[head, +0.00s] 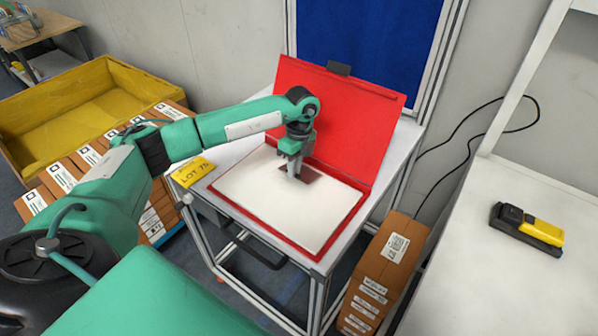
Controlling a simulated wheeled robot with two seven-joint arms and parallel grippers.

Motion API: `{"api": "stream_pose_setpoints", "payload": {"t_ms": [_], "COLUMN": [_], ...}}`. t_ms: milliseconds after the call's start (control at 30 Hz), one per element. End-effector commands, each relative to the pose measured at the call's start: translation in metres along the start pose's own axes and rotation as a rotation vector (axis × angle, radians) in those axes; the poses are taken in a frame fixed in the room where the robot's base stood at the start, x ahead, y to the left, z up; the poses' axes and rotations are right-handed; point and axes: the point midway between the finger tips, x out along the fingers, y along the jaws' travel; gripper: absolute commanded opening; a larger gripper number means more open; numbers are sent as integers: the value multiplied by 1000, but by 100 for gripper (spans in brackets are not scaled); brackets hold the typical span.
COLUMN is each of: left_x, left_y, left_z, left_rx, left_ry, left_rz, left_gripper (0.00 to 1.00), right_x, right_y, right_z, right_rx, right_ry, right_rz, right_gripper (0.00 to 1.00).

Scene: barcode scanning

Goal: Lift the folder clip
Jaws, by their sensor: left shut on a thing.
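A red folder (352,125) lies open on a small metal-framed table, its cover standing raised and leaning back. White paper (285,205) covers its lower half. A dark grey tab (340,68) sits on the cover's top edge. A flat dark maroon piece (313,175), which looks like the folder clip, lies at the upper part of the paper. My left gripper (294,176) points down over it, its fingers shut on it; the fingertips hide part of the piece. I cannot tell whether the piece is raised off the paper. My right gripper is not in view.
A yellow "LOT 75" tag (193,171) is at the small table's left edge. Labelled cardboard boxes stand to the left, with another box (383,270) at right. A yellow-and-black scanner (527,227) lies on the white counter (500,290). A yellow crate (75,85) is behind.

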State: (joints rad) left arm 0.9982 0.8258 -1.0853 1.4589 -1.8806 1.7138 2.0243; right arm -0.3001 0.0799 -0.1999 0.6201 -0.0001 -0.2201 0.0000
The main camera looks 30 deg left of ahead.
Motion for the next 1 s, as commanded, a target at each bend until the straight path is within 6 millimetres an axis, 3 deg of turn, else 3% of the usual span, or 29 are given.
{"api": "stream_pose_setpoints", "payload": {"t_ms": [1000], "left_x": [-20], "left_y": [-6], "left_z": [-1], "left_rx": [1], "left_ry": [1], "left_rz": [74], "left_gripper": [0], "right_x": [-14], "right_y": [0], "right_z": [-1], "right_rx": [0], "right_ry": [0], "right_rz": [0], "right_gripper": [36]}}
